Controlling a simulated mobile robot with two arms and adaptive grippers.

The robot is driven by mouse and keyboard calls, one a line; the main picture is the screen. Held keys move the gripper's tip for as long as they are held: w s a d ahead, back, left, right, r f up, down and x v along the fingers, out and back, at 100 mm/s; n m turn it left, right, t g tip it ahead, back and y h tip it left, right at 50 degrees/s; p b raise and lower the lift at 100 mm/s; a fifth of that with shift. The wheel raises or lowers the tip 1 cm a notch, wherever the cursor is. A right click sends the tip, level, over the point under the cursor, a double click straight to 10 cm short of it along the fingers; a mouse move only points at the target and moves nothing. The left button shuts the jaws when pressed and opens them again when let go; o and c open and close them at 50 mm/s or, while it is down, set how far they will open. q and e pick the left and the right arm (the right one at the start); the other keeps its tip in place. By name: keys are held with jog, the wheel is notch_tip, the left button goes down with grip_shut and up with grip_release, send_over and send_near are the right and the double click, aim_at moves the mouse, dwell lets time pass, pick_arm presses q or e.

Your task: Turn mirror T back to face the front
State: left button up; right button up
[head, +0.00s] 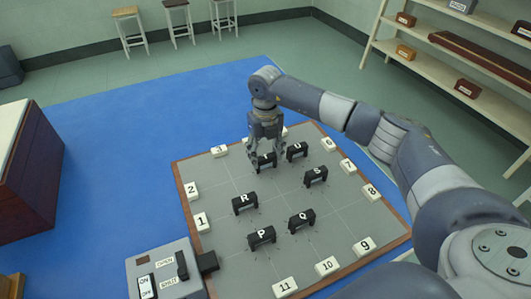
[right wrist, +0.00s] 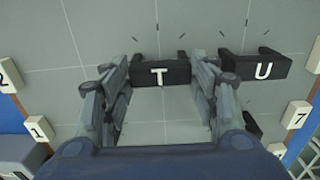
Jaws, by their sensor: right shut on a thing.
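Mirror T (head: 266,162) is a small black block at the far side of the grey board (head: 275,200). My right gripper (head: 265,153) reaches down on it from above and is shut on it. In the right wrist view, mirror T (right wrist: 160,73) shows its white letter between the two fingers of the right gripper (right wrist: 160,84). My left gripper is not in view.
Mirror U (head: 297,152) stands close to the right of T. Mirrors S (head: 315,177), R (head: 244,204), Q (head: 301,221) and P (head: 261,238) stand nearer. White number blocks line the board's edges. A control box (head: 163,272) stands at the front left.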

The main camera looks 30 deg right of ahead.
aim_at(266, 157)
jog(key=shift+f, duration=0.1)
dwell(0.3)
jog(key=o, duration=1.1)
jog(key=shift+c, duration=0.2)
jog(key=shift+r, duration=0.3)
notch_tip(266, 157, up, 12)
jog(key=shift+f, duration=0.25)
